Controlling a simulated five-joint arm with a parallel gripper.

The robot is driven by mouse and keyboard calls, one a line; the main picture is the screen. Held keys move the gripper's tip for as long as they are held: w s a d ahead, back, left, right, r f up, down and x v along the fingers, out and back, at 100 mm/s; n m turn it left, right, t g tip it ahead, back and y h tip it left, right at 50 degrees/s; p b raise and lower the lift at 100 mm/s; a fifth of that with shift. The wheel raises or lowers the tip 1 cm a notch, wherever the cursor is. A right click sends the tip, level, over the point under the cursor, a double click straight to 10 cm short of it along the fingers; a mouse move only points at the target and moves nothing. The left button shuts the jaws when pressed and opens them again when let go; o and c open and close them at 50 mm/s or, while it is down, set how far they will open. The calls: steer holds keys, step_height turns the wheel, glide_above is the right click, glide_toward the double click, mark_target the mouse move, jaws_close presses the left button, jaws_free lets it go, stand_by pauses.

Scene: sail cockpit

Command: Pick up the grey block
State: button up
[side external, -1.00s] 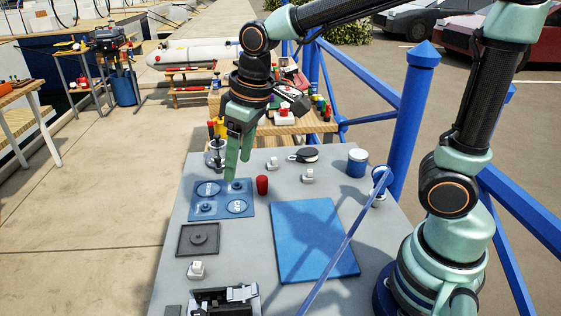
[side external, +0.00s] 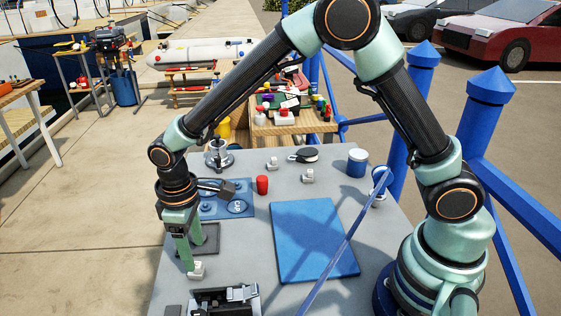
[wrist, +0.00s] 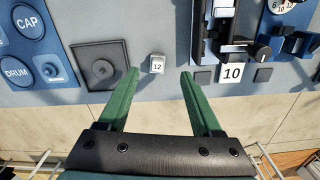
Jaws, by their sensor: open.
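A small pale grey-white block (side external: 197,271) sits on the grey table near its left edge. In the wrist view the block (wrist: 157,65) shows a label "12" and lies just beyond and between my fingertips, apart from both. My gripper (side external: 192,262) points down close above it, its fingers partly covering the block's far side in the side view. My gripper (wrist: 158,76) is open and empty. Two similar pale blocks, one at the back (side external: 272,163) and one nearer the middle (side external: 308,176), stand on the table.
A black and silver fixture (side external: 225,301) with a "10" label (wrist: 232,72) stands close by. A blue mat (side external: 312,240) and red cylinder (side external: 262,185) are farther right.

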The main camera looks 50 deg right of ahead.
steer(key=shift+w+f, duration=0.2)
steer(key=shift+f, duration=1.45)
steer(key=shift+w+f, duration=0.2)
steer(key=shift+f, duration=1.4)
jaws_close()
